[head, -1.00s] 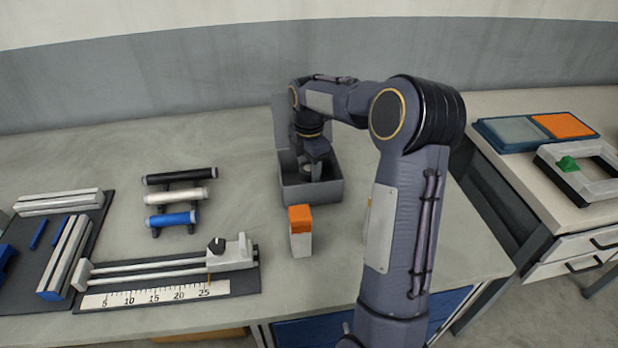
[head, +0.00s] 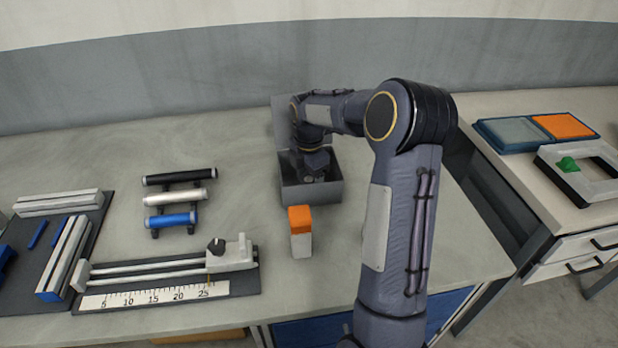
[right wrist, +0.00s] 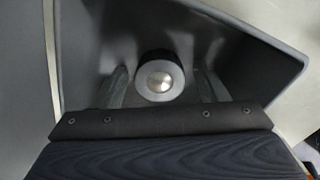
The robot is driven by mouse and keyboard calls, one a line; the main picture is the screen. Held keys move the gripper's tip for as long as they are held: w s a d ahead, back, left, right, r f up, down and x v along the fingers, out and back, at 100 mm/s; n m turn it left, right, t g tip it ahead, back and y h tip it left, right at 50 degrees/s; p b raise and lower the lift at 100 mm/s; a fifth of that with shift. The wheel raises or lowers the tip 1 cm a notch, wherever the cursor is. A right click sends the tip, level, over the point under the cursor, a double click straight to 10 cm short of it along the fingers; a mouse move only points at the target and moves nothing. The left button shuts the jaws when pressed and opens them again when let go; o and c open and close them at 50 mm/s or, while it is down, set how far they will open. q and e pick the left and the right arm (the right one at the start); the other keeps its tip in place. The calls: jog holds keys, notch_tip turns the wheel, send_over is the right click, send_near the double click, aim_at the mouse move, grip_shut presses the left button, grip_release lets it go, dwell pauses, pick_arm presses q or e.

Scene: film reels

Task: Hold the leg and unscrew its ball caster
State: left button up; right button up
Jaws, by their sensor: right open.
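My right gripper (head: 316,176) reaches down into an open grey box (head: 312,194) on the table. In the right wrist view its two fingers (right wrist: 163,88) are open, one on each side of a round black part with a shiny silver ball-like centre (right wrist: 159,78), which looks like the ball caster. The part lies between the fingers with a visible gap on each side. I cannot tell whether it is joined to a leg. A black rod (head: 180,176), a silver rod (head: 175,198) and a blue rod (head: 171,219) lie on a small rack. My left gripper is not in view.
The box lid (head: 285,118) stands up behind it. A rail fixture with a ruler (head: 160,293) lies front left. A side table at right holds a blue-and-orange tray (head: 535,131).

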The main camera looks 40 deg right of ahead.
aim_at(309, 179)
jog(key=shift+r, duration=0.1)
notch_tip(309, 179, up, 12)
jog(key=p, duration=0.1)
dwell(0.4)
